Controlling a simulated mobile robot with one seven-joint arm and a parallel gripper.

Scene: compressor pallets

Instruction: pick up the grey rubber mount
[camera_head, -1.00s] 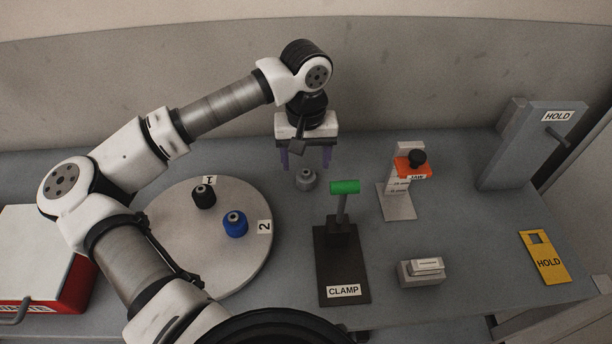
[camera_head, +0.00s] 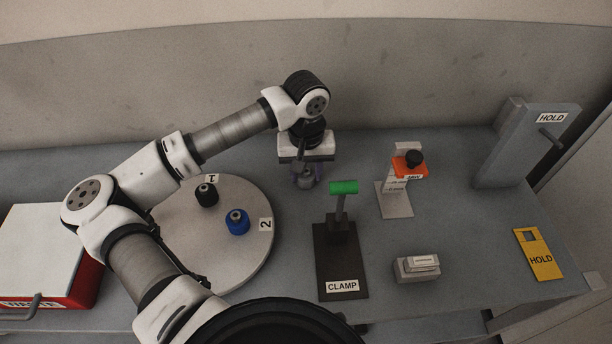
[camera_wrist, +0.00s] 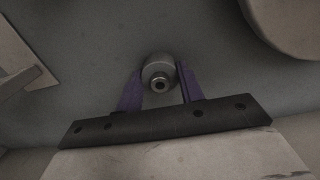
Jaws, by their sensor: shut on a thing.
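The grey rubber mount (camera_head: 306,180) is a small grey cylinder with a narrower top, behind the clamp on the grey table. In the wrist view the mount (camera_wrist: 158,73) stands between the two purple fingers, its round top with a dark hole facing the camera. My gripper (camera_head: 306,176) is over it, pointing down, with its fingers shut on its sides. The wrist view also shows my gripper (camera_wrist: 160,82) around the mount. I cannot tell whether the mount's base is clear of the table.
A round turntable (camera_head: 240,268) at left carries a black mount (camera_head: 207,194) and a blue mount (camera_head: 237,222). The clamp (camera_head: 341,262) with its green handle stands in front of my gripper. A stand with an orange part (camera_head: 410,166) is to the right.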

